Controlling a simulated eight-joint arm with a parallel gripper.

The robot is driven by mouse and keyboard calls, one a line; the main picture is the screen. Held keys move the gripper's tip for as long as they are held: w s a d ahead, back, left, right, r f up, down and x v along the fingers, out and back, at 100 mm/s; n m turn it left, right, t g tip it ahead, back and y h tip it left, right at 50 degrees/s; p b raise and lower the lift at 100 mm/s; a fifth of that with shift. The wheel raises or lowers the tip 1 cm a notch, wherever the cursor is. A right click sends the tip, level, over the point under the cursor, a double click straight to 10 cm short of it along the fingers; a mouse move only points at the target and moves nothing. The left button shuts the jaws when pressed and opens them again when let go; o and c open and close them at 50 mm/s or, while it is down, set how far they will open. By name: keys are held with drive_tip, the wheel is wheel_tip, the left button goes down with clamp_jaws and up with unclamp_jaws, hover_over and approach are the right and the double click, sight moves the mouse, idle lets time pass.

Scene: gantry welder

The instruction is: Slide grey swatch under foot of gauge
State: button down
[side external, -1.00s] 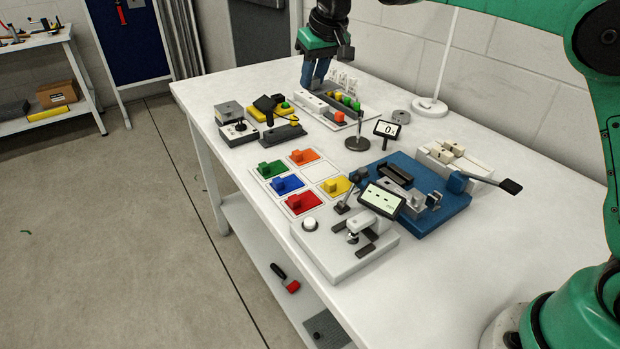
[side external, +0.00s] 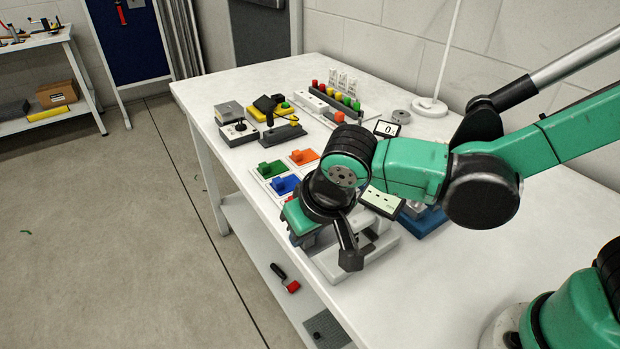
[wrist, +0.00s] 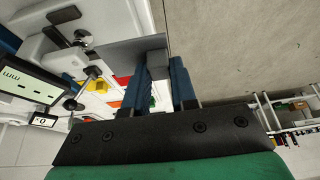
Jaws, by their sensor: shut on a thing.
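The grey swatch (wrist: 125,50) is a thin flat plate with a small grey grip block (wrist: 158,65). My gripper (wrist: 165,75) is shut on that block, its blue fingers on either side. The gauge has a white body (wrist: 112,20), a round metal foot (wrist: 83,38) and a lit display (wrist: 30,84). In the wrist view the swatch's left edge is close beside the foot; whether it reaches beneath it I cannot tell. In the side view my wrist hides the swatch and foot; the gauge's display (side external: 382,201) and part of its base (side external: 335,262) show.
Green (side external: 271,168), blue (side external: 285,184) and orange (side external: 303,157) swatches lie on the white card behind my wrist. A blue-based fixture (side external: 424,220) stands right of the gauge. A rack of coloured pegs (side external: 335,100) is further back. The table's front edge is close to my gripper.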

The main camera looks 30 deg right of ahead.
sight(332, 237)
drive_tip(key=shift+f, duration=2.4)
drive_tip(key=shift+d, duration=0.25)
drive_tip(key=shift+d, duration=0.35)
drive_tip(key=shift+d, duration=1.15)
drive_tip(key=shift+d, duration=1.05)
drive_tip(key=shift+d+f, duration=0.1)
drive_tip(key=shift+d, duration=0.3)
drive_tip(key=c, duration=0.6)
unclamp_jaws()
drive_tip(key=shift+c, duration=0.2)
drive_tip(key=shift+a+v, duration=0.2)
drive_tip(key=shift+v, duration=2.6)
